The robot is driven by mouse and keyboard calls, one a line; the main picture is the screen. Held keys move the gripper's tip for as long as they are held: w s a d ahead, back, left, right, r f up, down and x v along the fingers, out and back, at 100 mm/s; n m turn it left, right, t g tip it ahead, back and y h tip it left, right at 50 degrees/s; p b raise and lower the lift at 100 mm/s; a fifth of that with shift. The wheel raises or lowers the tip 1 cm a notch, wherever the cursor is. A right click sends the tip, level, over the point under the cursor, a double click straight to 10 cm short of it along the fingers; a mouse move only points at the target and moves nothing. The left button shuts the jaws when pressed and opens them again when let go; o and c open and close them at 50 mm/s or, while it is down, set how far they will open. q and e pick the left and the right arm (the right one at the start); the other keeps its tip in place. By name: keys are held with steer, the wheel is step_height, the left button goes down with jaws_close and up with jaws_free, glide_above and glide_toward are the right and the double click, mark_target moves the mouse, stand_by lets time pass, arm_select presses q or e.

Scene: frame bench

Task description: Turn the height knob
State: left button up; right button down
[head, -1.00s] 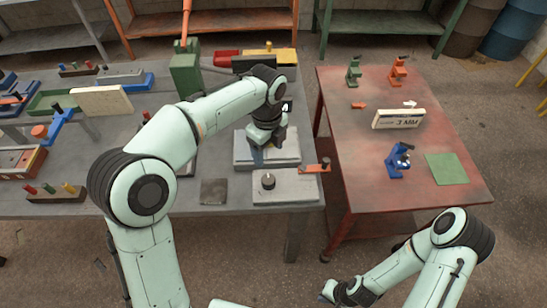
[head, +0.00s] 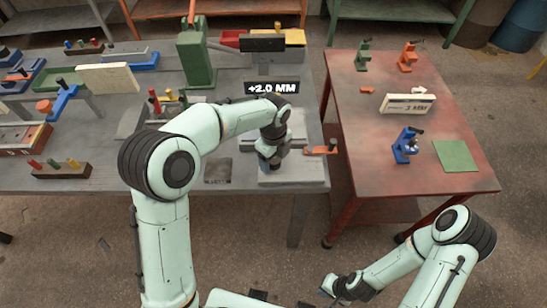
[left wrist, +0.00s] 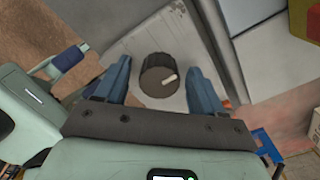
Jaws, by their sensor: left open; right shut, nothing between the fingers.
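The height knob (left wrist: 158,74), dark and ridged with a pale pointer mark, stands on a light grey plate (head: 308,176) at the front right of the grey bench. In the left wrist view it lies between the two blue fingers of my left gripper (left wrist: 160,68), with a gap on each side. My left gripper (head: 271,165) is open, pointing down over the plate, and hides the knob in the head view. A black display (head: 271,88) behind it reads +2.0 MM. My right gripper (head: 330,287) is shut and empty, low beside the red table.
An orange-handled lever (head: 321,150) sticks out at the bench's right edge. A green press (head: 196,55) stands behind.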

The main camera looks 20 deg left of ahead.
arm_select(q)
steer(key=c, duration=1.1)
steer(key=shift+o, duration=0.2)
steer(key=shift+n, duration=0.3)
